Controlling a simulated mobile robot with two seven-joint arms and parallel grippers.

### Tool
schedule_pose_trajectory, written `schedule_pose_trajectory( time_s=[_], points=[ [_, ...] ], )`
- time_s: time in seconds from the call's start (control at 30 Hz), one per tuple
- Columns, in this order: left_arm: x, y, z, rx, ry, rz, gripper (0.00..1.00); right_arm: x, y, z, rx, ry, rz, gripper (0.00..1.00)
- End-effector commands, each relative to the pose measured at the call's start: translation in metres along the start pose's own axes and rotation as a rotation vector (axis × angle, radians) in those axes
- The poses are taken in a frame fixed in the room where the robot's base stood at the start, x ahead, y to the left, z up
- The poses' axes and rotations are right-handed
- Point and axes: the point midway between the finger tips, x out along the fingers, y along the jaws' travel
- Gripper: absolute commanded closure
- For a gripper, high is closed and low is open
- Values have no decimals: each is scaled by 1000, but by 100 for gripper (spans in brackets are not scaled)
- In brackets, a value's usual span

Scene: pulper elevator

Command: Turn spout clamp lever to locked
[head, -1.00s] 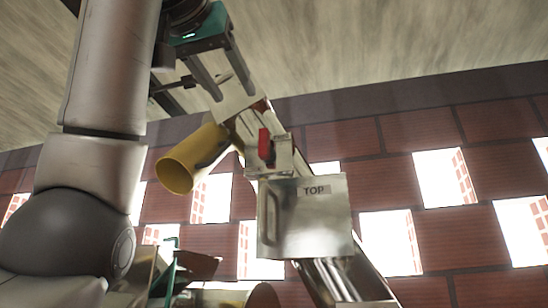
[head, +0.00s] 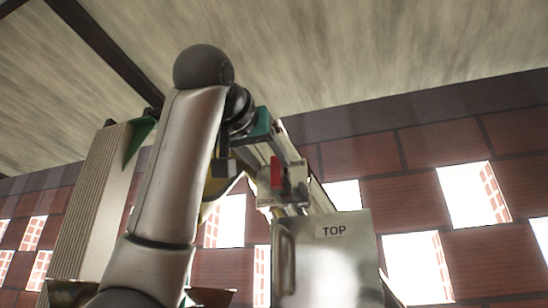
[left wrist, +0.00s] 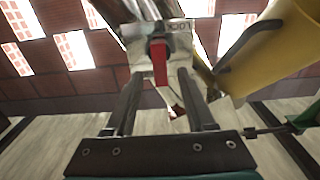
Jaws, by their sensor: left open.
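The red spout clamp lever (head: 275,172) stands upright on a metal bracket, with a small plate reading LOCK (head: 265,201) just below it. In the left wrist view the red lever (left wrist: 160,57) lies between the two finger ends. My left gripper (head: 284,160) is at the lever, its fingers reaching down from the upper left. In the left wrist view my left gripper (left wrist: 160,80) is open, with a finger on each side of the lever. I cannot tell whether either finger touches it. My right gripper is not in view.
A metal box marked TOP (head: 335,262) stands below and right of the lever. A yellow spout (left wrist: 275,50) sits close beside the bracket and is mostly hidden behind my arm in the head view. A ribbed pale column (head: 92,210) rises at left. A brick wall (head: 440,150) stands behind.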

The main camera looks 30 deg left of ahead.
Motion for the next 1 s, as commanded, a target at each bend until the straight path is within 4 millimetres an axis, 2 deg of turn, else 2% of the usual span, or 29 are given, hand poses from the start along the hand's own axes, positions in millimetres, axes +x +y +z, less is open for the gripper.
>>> schedule_pose_trajectory(
  time_s=[0.1, 0.23, 0.6, 1.0],
  points=[
    [20, -1, -1, 1, -4, -1, 45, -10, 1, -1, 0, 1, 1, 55],
    [32, 0, -1, 1, -2, -1, 45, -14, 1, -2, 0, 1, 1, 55],
    [38, 0, 1, 0, -1, 0, 45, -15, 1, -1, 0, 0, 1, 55],
    [38, 0, 0, 0, 0, 0, 89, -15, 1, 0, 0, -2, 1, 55]
  ],
)
